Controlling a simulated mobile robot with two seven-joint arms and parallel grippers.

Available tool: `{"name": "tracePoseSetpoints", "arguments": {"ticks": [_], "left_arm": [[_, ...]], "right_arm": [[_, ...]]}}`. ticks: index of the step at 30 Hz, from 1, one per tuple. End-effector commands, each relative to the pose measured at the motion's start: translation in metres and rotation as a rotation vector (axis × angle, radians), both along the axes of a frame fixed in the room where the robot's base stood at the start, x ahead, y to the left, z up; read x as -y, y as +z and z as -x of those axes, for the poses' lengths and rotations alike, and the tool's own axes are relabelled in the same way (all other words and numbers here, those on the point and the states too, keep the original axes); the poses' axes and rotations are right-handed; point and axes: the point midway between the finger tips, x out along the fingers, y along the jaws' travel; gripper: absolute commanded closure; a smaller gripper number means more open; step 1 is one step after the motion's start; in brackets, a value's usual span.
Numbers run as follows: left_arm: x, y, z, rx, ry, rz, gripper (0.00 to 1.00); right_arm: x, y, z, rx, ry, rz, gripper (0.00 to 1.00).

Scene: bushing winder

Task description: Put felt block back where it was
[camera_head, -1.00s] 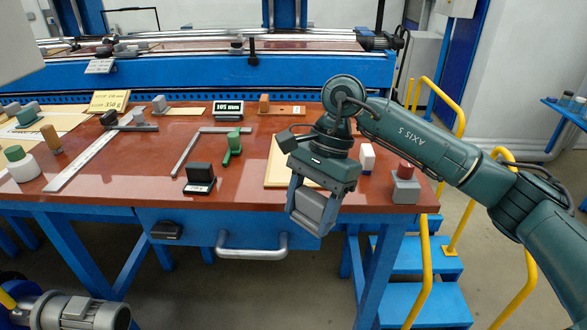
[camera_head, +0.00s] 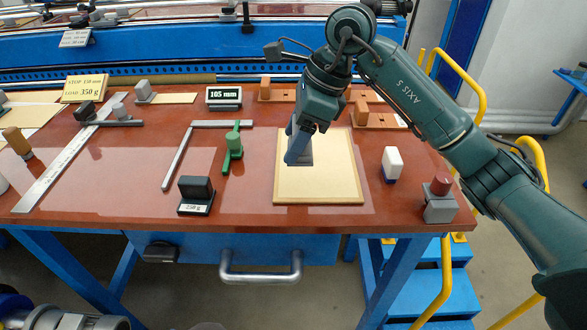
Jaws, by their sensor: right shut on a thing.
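My right gripper (camera_head: 300,150) comes in from the right and is shut on a grey block (camera_head: 304,156), which I take to be the felt block. The blue finger covers much of the block's left side. The block is over the left half of the cream board (camera_head: 330,186) on the red-brown bench. I cannot tell whether its underside touches the board. My left gripper is not in view.
A white block with a blue base (camera_head: 392,164) and a grey block with a red knob (camera_head: 440,202) stand right of the board. A green tool (camera_head: 234,148), a black 250 g weight (camera_head: 196,194) and a metal square (camera_head: 178,158) lie left. The board's front half is clear.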

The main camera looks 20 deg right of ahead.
Motion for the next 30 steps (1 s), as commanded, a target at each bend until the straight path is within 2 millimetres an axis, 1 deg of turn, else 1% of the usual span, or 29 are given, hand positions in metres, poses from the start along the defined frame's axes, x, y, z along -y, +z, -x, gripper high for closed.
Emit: {"name": "tracePoseSetpoints", "arguments": {"ticks": [1,4,6,10,16,19,26,29,30], "left_arm": [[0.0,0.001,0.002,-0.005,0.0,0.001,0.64],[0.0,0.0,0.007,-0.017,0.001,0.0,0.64],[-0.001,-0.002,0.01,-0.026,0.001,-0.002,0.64],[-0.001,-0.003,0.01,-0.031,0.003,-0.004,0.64],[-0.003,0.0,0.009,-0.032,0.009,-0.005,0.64],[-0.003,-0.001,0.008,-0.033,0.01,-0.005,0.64],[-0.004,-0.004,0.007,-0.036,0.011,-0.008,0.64],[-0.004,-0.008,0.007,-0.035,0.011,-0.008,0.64],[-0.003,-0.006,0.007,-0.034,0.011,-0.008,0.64]], "right_arm": [[0.0,-0.011,0.001,-0.006,0.0,-0.001,0.65],[0.0,-0.029,0.001,-0.005,0.0,-0.001,0.65],[0.0,-0.038,0.001,-0.003,-0.001,-0.001,0.65],[0.0,-0.049,0.0,-0.001,-0.001,0.0,0.65],[0.0,-0.077,0.001,-0.004,0.0,-0.001,0.65],[0.0,-0.083,0.0,0.001,0.001,-0.001,0.65],[0.0,-0.083,0.0,0.001,0.001,-0.001,0.65],[0.0,-0.087,0.0,0.001,0.001,0.0,0.65],[0.0,-0.087,0.0,0.0,0.001,0.0,0.39]]}}
